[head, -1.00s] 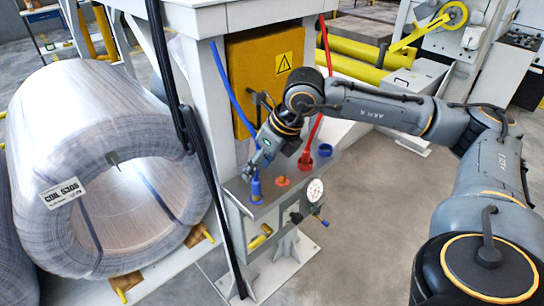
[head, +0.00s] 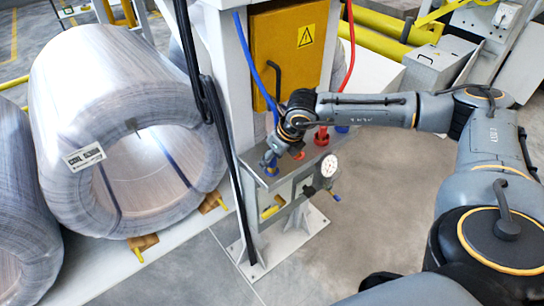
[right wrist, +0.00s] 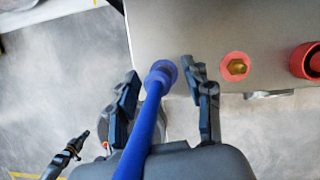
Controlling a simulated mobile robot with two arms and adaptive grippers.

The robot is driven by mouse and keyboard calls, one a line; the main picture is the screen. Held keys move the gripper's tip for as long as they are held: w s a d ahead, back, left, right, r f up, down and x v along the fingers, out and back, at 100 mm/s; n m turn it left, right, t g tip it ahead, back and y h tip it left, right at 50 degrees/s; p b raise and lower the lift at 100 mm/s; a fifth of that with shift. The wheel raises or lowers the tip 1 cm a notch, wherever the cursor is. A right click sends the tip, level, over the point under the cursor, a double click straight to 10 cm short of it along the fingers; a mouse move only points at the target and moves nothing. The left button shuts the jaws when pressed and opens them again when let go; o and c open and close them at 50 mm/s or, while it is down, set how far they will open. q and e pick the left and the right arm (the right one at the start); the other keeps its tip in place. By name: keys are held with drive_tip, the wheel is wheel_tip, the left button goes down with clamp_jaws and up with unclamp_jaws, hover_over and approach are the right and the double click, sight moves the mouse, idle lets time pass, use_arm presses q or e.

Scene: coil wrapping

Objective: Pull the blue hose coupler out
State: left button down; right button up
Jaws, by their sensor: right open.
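The blue hose coupler (right wrist: 162,75) sits on the grey panel top, with its blue hose (right wrist: 143,135) running back between my right gripper's fingers in the right wrist view. My right gripper (right wrist: 160,85) is open, one finger on each side of the coupler, with gaps visible on both sides. In the head view my right gripper (head: 271,158) is at the left end of the panel and mostly covers the coupler. My left gripper is not in view.
A red port with a brass centre (right wrist: 236,67) and a red coupler (right wrist: 308,61) are to the right on the panel. A gauge (head: 329,165) is on the panel's front. A large wire coil (head: 110,110) lies to the left.

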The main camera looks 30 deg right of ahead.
drive_tip(key=shift+w+f, duration=0.15)
drive_tip(key=shift+f, duration=0.25)
drive_tip(key=shift+c, duration=0.2)
clamp_jaws()
